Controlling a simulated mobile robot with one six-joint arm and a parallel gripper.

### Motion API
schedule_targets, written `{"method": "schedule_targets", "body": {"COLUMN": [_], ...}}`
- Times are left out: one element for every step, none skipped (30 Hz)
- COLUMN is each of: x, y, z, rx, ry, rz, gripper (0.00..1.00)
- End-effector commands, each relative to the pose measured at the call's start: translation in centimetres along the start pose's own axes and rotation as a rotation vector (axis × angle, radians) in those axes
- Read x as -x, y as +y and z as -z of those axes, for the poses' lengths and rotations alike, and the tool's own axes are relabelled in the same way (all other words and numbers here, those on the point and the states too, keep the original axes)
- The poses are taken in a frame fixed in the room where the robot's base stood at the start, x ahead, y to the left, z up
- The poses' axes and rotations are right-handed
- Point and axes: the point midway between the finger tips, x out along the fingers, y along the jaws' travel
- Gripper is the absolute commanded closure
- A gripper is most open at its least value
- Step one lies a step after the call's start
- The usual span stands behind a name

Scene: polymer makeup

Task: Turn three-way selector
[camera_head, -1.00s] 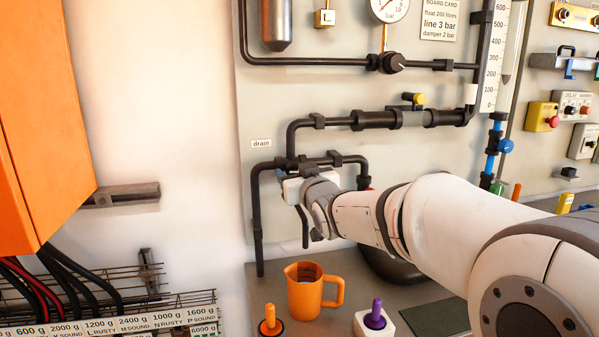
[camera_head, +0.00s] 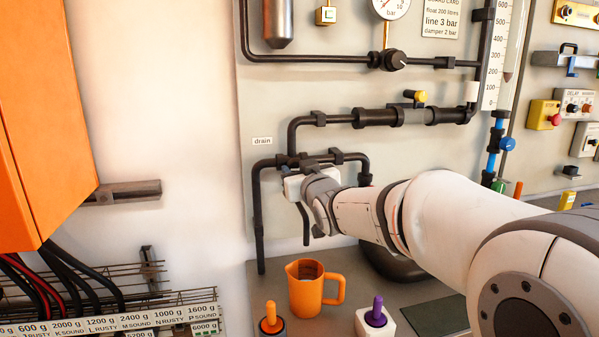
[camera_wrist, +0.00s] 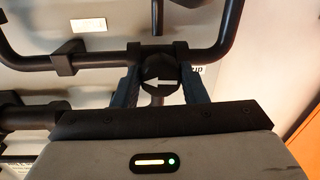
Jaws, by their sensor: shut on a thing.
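The three-way selector shows in the wrist view as a dark round knob (camera_wrist: 159,70) with a white arrow pointing left in the picture. It sits at a junction of black pipes. My gripper (camera_wrist: 160,86) has one finger on each side of the knob and is shut on it. In the head view my gripper (camera_head: 297,187) is at the pipe junction below the "drain" label (camera_head: 262,141). The knob itself is hidden there behind my gripper and wrist.
Black pipes (camera_head: 257,220) run close around my gripper. An orange jug (camera_head: 304,296) stands on the bench below, with an orange peg (camera_head: 270,318) and a purple peg (camera_head: 377,314) near it. An orange cabinet (camera_head: 40,120) is at the left.

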Motion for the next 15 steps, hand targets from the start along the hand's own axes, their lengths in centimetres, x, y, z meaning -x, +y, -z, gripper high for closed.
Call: {"method": "schedule_targets", "body": {"x": [0.0,0.0,0.01,0.01,0.01,0.01,0.01,0.01,0.01,0.01,0.01,0.01,0.01,0.01,0.01], "y": [-0.07,-0.07,-0.06,-0.05,-0.05,-0.03,-0.02,-0.01,-0.01,-0.01,-0.01,0.0,0.0,0.01,0.01], "z": [-0.24,-0.28,-0.31,-0.3,-0.26,-0.17,-0.1,-0.04,-0.02,-0.02,-0.03,-0.03,-0.03,-0.03,-0.03], "rx": [0.016,0.029,0.046,0.057,0.067,0.076,0.078,0.079,0.078,0.078,0.078,0.078,0.078,0.078,0.078], "ry": [0.002,0.0,-0.001,-0.002,-0.003,-0.005,-0.006,-0.007,-0.007,-0.007,-0.007,-0.007,-0.007,-0.007,-0.007], "rz": [0.001,0.001,0.0,0.001,0.001,0.001,0.001,0.001,0.001,0.001,0.001,0.001,0.001,0.001,0.001], "gripper": [0.84,0.84,0.84,0.84,0.84,0.84,0.84,0.84,0.84,0.84,0.84,0.84,0.84,0.59,0.55]}}
